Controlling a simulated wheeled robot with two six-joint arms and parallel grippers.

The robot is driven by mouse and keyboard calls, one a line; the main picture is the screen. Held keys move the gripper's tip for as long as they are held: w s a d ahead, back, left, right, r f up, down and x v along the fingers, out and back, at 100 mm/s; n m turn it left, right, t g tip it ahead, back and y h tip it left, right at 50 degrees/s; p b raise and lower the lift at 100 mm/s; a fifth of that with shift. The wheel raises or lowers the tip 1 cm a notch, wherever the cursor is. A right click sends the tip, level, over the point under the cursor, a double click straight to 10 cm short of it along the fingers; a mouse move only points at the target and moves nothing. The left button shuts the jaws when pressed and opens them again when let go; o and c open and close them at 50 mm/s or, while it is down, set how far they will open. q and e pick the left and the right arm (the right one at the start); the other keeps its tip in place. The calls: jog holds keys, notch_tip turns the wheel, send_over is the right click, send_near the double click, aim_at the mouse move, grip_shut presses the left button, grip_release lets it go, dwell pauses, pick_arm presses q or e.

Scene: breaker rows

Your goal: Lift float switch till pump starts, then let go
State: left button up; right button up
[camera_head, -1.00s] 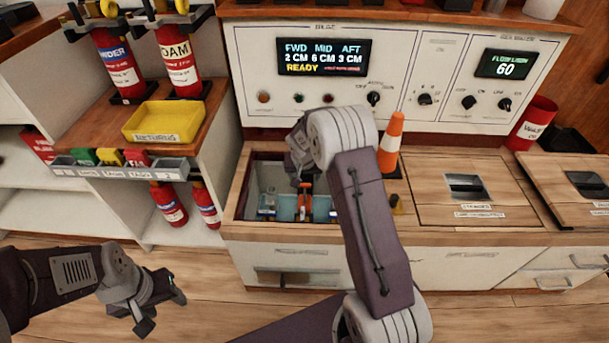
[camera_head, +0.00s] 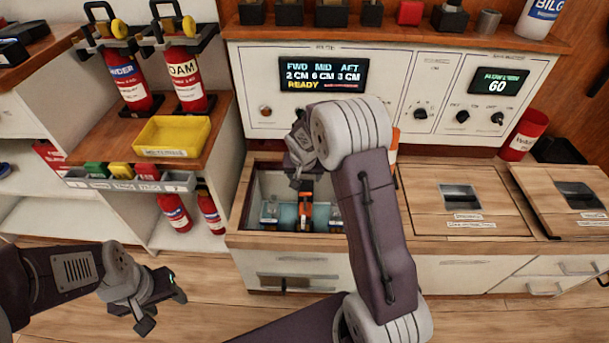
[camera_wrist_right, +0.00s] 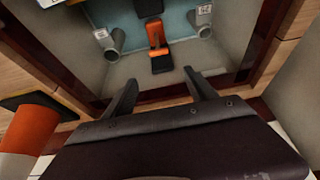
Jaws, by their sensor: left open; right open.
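An orange and black piece, which looks like the float switch (camera_head: 306,208), stands in the open well in the counter (camera_head: 246,222). In the right wrist view the orange piece (camera_wrist_right: 156,36) sits between two grey tubes with white labels. My right gripper (camera_wrist_right: 160,78) is open and empty, its fingers apart from the switch and pointing towards it. In the head view my right arm partly hides that gripper (camera_head: 301,178) above the well. My left gripper (camera_head: 163,304) is open and empty, low at the left over the floor. The panel display (camera_head: 323,75) reads FWD 2, MID 6, AFT 3 CM and READY.
An orange and white cone (camera_wrist_right: 33,128) stands beside the well, mostly behind my right arm in the head view. Closed wooden hatches (camera_head: 430,215) lie to the right. A yellow tray (camera_head: 172,137) and fire extinguishers (camera_head: 186,78) are at the left. The well walls surround the switch.

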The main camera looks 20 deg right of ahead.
jog(key=a+p+v, duration=0.1)
jog(key=p+v, duration=0.3)
jog(key=v, duration=0.7)
jog(key=s+a+f+n+g+y+p, duration=0.1)
jog(key=s+a+n, duration=0.1)
jog(key=s, duration=0.8)
jog(key=s+a+f+n+g+y, duration=0.1)
jog(key=s+a+n+g, duration=0.15)
jog(key=s, duration=0.85)
notch_tip(320, 180, up, 38)
jog(key=p, duration=3.8)
jog(key=shift+w+t, duration=0.35)
jog(key=shift+a+f+n, duration=0.1)
jog(key=shift+n, duration=0.15)
